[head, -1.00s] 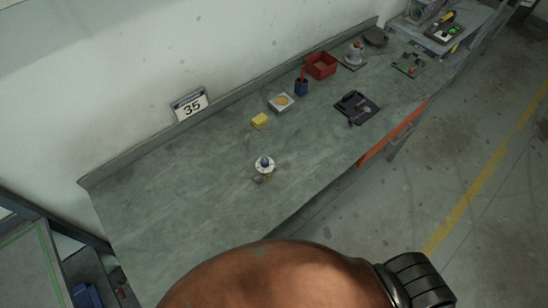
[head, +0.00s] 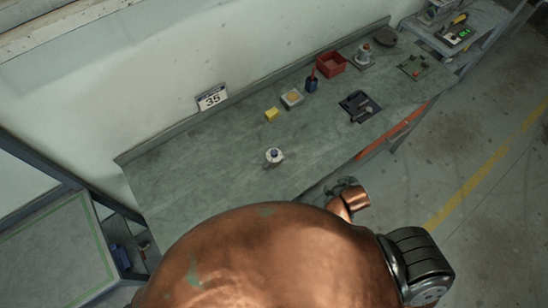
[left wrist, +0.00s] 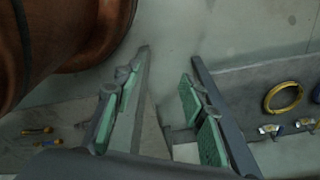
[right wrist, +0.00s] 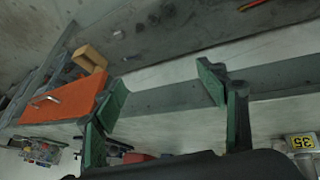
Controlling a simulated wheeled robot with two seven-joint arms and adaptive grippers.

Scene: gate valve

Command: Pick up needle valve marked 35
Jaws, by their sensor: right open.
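A small valve-like part with a white round top and a blue centre (head: 274,156) stands on the green-grey bench (head: 215,165) in the head view; no number is readable on it. In the right wrist view, a grey metal part with a yellow label reading 35 upside down (right wrist: 302,143) shows at the right edge, partly cut off. My right gripper (head: 345,185) is by the bench's front edge, apart from the white-topped part. In the right wrist view its green-padded fingers (right wrist: 165,85) are open and empty. My left gripper (left wrist: 170,60) is open and empty.
A wall sign reading 35 (head: 211,98) is behind the bench. A yellow block (head: 271,115), a red bin (head: 331,64) and a black tray (head: 360,106) lie farther right. The left wrist view shows a yellow ring (left wrist: 283,97) and small valves (left wrist: 270,130).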

